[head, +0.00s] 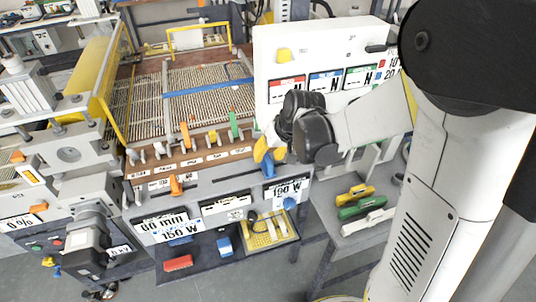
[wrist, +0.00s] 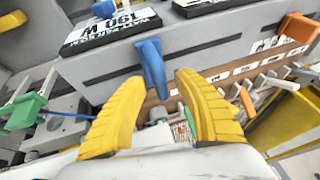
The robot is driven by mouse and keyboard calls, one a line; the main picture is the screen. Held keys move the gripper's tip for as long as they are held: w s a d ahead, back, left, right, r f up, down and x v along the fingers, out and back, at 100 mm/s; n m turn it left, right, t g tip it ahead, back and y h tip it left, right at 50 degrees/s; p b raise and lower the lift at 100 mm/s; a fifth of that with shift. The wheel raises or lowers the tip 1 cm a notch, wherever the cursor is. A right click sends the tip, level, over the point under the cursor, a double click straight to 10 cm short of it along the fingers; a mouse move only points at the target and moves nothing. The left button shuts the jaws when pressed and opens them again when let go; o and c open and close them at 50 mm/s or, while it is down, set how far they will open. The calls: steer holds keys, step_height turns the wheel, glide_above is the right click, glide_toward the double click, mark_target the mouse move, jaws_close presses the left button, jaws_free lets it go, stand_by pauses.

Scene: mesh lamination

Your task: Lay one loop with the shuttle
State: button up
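My gripper (head: 268,155) is in front of the machine's front panel, at the right end of its row of levers. Its yellow fingers are apart in the wrist view (wrist: 160,76). A blue lever (wrist: 151,65) stands between and just beyond the fingertips; I cannot tell whether they touch it. The gripper holds nothing that I can see. Yellow (head: 355,194), green (head: 361,207) and white (head: 367,222) long narrow pieces lie on the right-hand bench; I cannot tell whether one is the shuttle. The mesh bed (head: 200,105) with a blue strip (head: 212,88) lies behind the lever row.
An orange lever (head: 184,136) and a green lever (head: 234,125) rise from the row. A white panel (head: 290,45) stands behind my gripper. A yellow tray (head: 262,241) and a red block (head: 178,263) are on the lower shelf. Yellow guards (head: 90,68) flank the bed.

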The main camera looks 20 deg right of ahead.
jaws_close()
steer(key=shift+d, duration=0.1)
steer(key=d+b, duration=0.1)
steer(key=d, duration=0.8)
steer(key=shift+d, duration=0.25)
steer(key=shift+c, duration=0.7)
jaws_free()
steer(key=shift+d, duration=0.1)
steer(key=shift+o, duration=0.7)
steer(key=shift+d, duration=0.15)
steer(key=v, duration=1.2)
